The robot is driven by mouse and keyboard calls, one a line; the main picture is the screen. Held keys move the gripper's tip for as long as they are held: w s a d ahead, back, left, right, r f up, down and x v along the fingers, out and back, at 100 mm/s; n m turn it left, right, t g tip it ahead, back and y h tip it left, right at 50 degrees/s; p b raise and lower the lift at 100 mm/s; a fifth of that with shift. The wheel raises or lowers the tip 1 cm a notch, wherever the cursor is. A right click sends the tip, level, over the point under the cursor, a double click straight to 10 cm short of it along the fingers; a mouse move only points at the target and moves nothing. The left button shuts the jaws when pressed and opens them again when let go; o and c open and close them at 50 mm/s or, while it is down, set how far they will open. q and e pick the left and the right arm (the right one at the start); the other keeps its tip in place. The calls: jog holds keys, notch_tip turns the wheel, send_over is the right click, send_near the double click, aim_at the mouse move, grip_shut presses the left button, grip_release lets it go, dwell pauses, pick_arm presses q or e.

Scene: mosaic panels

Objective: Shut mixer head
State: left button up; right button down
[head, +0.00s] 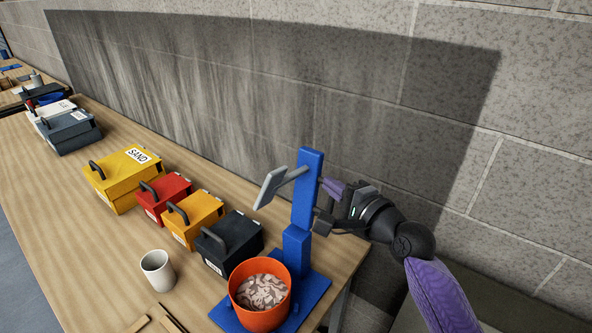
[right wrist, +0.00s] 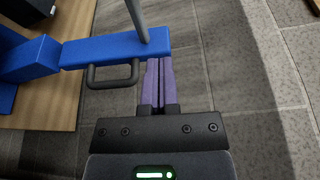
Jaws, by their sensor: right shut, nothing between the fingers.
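The mixer stands at the table's near right end, on a blue base (head: 318,287) with a blue column (head: 296,246). Its blue head (head: 306,186) is tipped up, nearly upright, with a grey paddle (head: 270,188) on a rod pointing left. The head (right wrist: 115,47) also shows in the right wrist view, with a dark handle (right wrist: 112,83) on its side. An orange bucket (head: 262,317) with pinkish-brown pieces sits on the base. My left gripper is out of view.
A white cup (head: 158,270) stands left of the bucket. Yellow (head: 122,181), red (head: 165,198), orange (head: 195,220) and black (head: 229,242) boxes line the table's back. A block wall (head: 440,90) rises behind. Wooden strips (head: 158,320) lie at the front.

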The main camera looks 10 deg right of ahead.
jog(key=w+a+p, duration=0.2)
jog(key=w+a, duration=0.2)
jog(key=a, duration=0.2)
jog(key=shift+w, duration=0.15)
jog(key=shift+a, duration=0.1)
